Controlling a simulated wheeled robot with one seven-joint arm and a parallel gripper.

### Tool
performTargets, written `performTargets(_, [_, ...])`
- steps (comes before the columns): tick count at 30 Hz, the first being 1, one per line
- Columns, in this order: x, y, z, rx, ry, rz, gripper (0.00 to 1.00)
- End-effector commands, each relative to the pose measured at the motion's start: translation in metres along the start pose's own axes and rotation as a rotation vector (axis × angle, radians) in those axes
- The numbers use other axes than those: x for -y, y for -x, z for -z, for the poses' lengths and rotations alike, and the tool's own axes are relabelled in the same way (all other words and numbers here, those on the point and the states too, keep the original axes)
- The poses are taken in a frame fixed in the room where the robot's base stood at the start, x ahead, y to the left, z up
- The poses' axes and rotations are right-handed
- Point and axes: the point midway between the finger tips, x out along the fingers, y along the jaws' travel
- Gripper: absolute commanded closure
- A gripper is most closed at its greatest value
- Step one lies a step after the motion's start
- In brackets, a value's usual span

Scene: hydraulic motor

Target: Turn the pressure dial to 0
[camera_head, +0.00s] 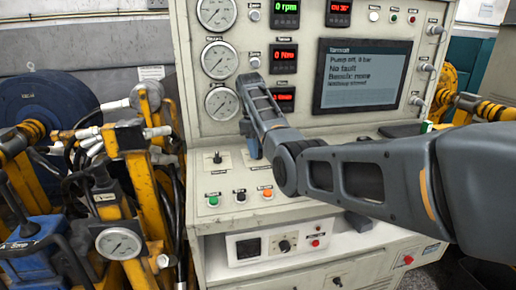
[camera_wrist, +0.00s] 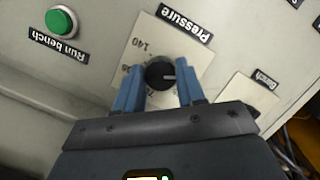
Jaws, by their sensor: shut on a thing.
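The green run bench button (camera_wrist: 61,21) is left of the dial in the wrist view. The head view shows a display (camera_head: 362,76) reading "Pump off, 0 bar" and "No fault". Pressure gauges (camera_head: 219,60) and coloured buttons (camera_head: 240,196) surround my arm. Yellow machinery (camera_head: 150,190) stands left.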

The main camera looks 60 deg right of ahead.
Motion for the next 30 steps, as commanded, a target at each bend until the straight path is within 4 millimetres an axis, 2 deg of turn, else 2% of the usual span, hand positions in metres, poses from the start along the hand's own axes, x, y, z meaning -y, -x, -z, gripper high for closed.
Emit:
performTargets(9, [0.0015, 0.0006, 0.0009, 0.002, 0.072, -0.016, 0.92])
performTargets(21, [0.0017, 0.0004, 0.0009, 0.003, 0.078, -0.017, 0.92])
performTargets(22, [0.0017, 0.0003, 0.0009, 0.004, 0.078, -0.017, 0.59])
performTargets(29, [0.0009, 0.0001, 0.0004, 0.004, 0.075, -0.018, 0.37])
performTargets(30, [0.0008, 0.0000, 0.0004, 0.004, 0.075, -0.018, 0.37])
